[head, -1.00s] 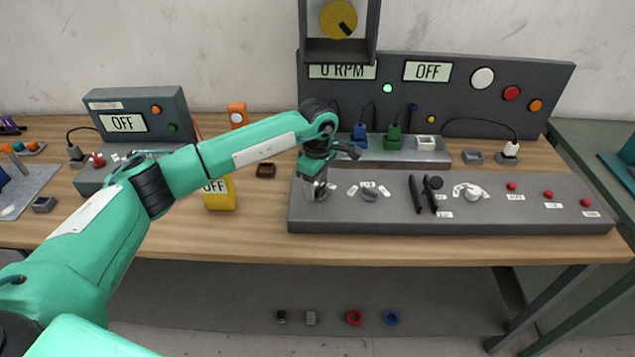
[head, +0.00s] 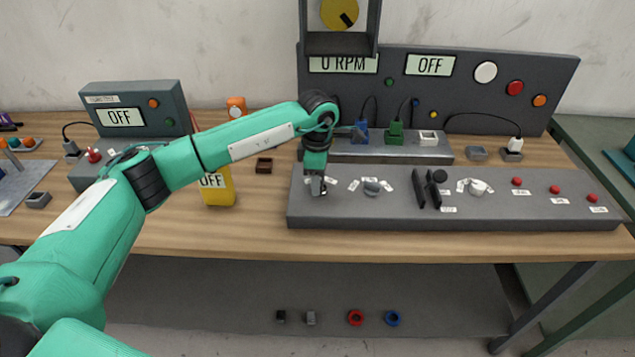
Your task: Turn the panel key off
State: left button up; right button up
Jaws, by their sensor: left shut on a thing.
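The grey control panel (head: 350,212) lies flat on the workbench. My left gripper (head: 317,190) points down at the panel's left end, shut on the key there. The key is mostly hidden by the fingers. White labels flank the gripper on the panel. On the upright board behind, the small green lamp (head: 390,82) is dark. The displays read "0 RPM" (head: 343,64) and "OFF" (head: 430,65). My right gripper is not in view.
To the right on the panel are a grey knob (head: 372,187), black levers (head: 418,189), a rotary selector (head: 477,188) and red buttons. Behind are a blue plug (head: 361,134) and a green plug (head: 395,135). A yellow meter (head: 217,188) stands left of the panel.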

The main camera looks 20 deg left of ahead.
pick_arm(q)
jog(key=n+b, duration=0.2)
jog(key=n, duration=0.3)
jog(key=shift+s, duration=0.1)
jog(key=shift+n+b, duration=0.5)
jog(key=shift+n, duration=0.4)
jog(key=shift+r+n, duration=0.1)
jog(key=shift+n, duration=0.2)
jog(key=shift+d, duration=0.1)
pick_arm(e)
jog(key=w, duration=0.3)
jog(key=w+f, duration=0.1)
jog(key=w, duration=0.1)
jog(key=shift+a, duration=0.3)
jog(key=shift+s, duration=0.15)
pick_arm(q)
jog(key=o, duration=1)
